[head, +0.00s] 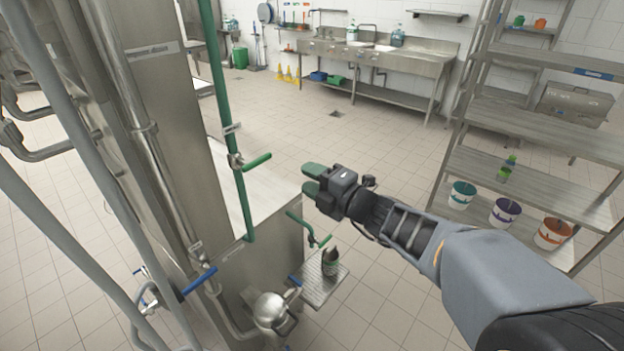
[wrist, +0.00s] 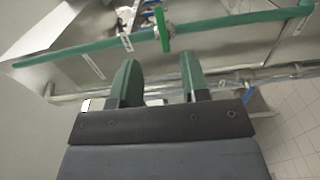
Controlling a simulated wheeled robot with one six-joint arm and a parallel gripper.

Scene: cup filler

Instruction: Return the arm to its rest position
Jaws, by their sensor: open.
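My gripper (head: 308,180) is at the end of my outstretched arm, in the middle of the head view. Its two green fingers are apart with nothing between them, as the wrist view (wrist: 156,85) also shows. It is held in the air just right of the steel cup filler machine (head: 155,120). A green pipe (head: 234,150) with a green lever handle (head: 257,161) stands left of the fingertips, apart from them in the head view. In the wrist view the green pipe (wrist: 90,52) and its handle (wrist: 162,30) lie beyond the fingers.
Below my gripper, a small steel shelf (head: 322,291) holds a dark bottle (head: 330,262). A blue-handled lever (head: 199,280) is low on the machine. A steel rack (head: 480,162) with buckets (head: 505,211) stands on the right.

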